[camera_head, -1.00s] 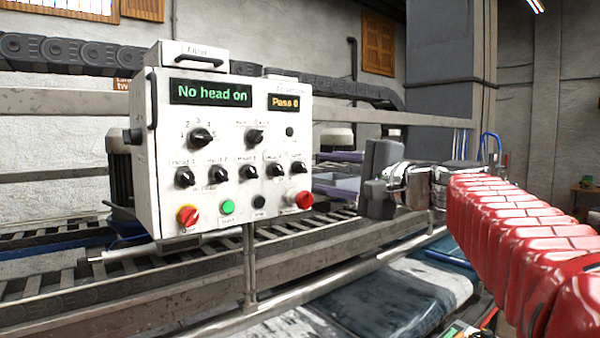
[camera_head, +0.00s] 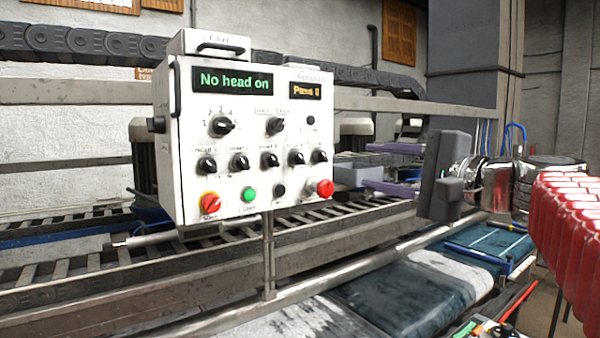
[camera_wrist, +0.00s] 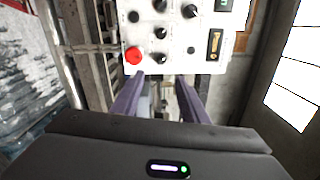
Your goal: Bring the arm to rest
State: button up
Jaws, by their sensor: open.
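My gripper (camera_head: 368,168) is held out in the air to the right of the white control panel in the head view. Its two purple fingers are apart, with nothing between them, and point left. In the wrist view my gripper (camera_wrist: 160,80) is open, its fingertips just below the edge of the control panel (camera_wrist: 176,42). No contact with the panel shows. My red-sleeved arm comes in from the right edge of the head view. The control panel (camera_head: 215,180) reads "No head on" and "Pass 0".
The panel carries several black knobs, a green button (camera_head: 249,195) and a red button (camera_head: 325,188). A conveyor with slats (camera_head: 230,243) runs behind it. A dark rug (camera_head: 400,300) lies in front. A grey column (camera_head: 465,60) stands behind my gripper.

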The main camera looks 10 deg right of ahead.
jog(key=s+f+n+g+h, duration=0.2)
jog(key=f+g, duration=0.1)
jog(key=f, duration=0.8)
jog(key=s+f+n+g+h, duration=0.2)
jog(key=s+f+g, duration=0.1)
jog(key=f, duration=0.8)
jog(key=s+a+f+n+g+h, duration=0.2)
jog(key=s+f+n, duration=0.3)
jog(key=s+f, duration=0.3)
jog(key=s+a+f+n+g+h, duration=0.2)
jog(key=s+a+f+n, duration=0.3)
jog(key=s+f, duration=0.4)
jog(key=shift+f, duration=0.85)
